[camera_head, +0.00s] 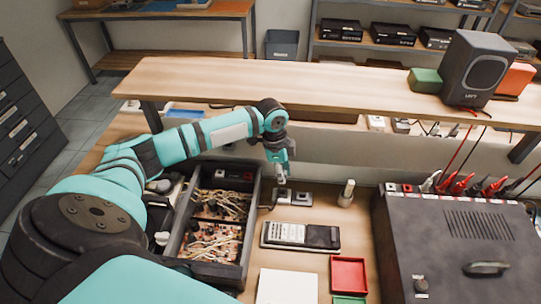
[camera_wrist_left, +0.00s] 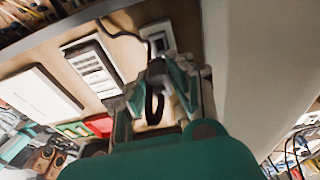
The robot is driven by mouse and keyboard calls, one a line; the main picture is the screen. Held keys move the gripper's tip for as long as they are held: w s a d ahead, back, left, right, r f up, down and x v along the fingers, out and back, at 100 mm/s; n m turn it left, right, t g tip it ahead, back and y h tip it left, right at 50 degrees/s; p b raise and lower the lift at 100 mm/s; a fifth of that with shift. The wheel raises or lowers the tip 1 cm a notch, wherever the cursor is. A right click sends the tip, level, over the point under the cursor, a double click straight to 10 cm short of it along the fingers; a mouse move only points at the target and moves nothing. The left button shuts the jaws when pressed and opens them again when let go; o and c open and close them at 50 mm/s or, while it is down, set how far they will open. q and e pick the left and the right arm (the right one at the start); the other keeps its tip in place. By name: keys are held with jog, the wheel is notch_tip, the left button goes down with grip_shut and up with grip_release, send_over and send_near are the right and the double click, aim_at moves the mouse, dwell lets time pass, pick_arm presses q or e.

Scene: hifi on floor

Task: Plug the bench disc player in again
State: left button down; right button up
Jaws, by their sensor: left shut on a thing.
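My left gripper (camera_head: 281,172) is shut on a dark plug (camera_wrist_left: 156,72), just above the bench. The plug's dark cable (camera_wrist_left: 118,32) runs away to the upper left in the left wrist view. A grey socket block (camera_head: 292,197) lies on the bench just below the gripper; it also shows in the left wrist view (camera_wrist_left: 158,36), beyond the plug. I cannot tell whether the plug touches it. An open chassis (camera_head: 250,228) with circuit boards and loose wires stands left of the block. I cannot tell whether it is the disc player. My right gripper is not in view.
A meter (camera_head: 288,234), a white pad (camera_head: 287,286), a red tray (camera_head: 349,274) and a small bottle (camera_head: 346,193) lie around the block. A large dark unit (camera_head: 465,250) with red leads fills the right. A raised wooden shelf (camera_head: 300,84) spans behind the gripper.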

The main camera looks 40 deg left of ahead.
aim_at(282, 195)
pick_arm(q)
jog(key=shift+w, duration=0.15)
jog(key=shift+f, duration=0.15)
notch_tip(282, 195, down, 2)
jog(key=shift+f+b, duration=0.1)
jog(key=shift+b, duration=1.05)
notch_tip(282, 195, down, 3)
jog(key=b, duration=0.3)
jog(key=shift+r, duration=0.2)
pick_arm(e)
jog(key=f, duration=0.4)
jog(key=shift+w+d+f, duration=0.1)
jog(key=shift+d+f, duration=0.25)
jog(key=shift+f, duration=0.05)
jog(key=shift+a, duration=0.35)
pick_arm(q)
jog(key=shift+p, duration=0.5)
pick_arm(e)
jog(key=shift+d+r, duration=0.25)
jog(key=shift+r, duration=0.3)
pick_arm(q)
jog(key=shift+f, duration=0.75)
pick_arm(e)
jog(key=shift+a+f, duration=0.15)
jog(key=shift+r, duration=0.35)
